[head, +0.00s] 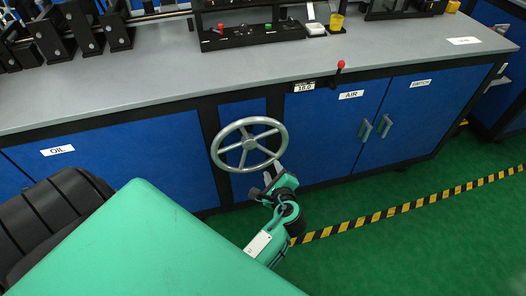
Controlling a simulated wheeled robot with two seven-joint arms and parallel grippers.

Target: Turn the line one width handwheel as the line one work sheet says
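A grey spoked handwheel (249,145) stands upright on the front of the blue cabinet, below the counter edge. A small plate with digits, seemingly 10.0, (304,87) sits on the counter edge to the wheel's upper right. No sheet that I can read as the line one work sheet shows.
A red-knobbed lever (339,70) stands at the counter edge. A striped floor tape (400,209) crosses clear green floor.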

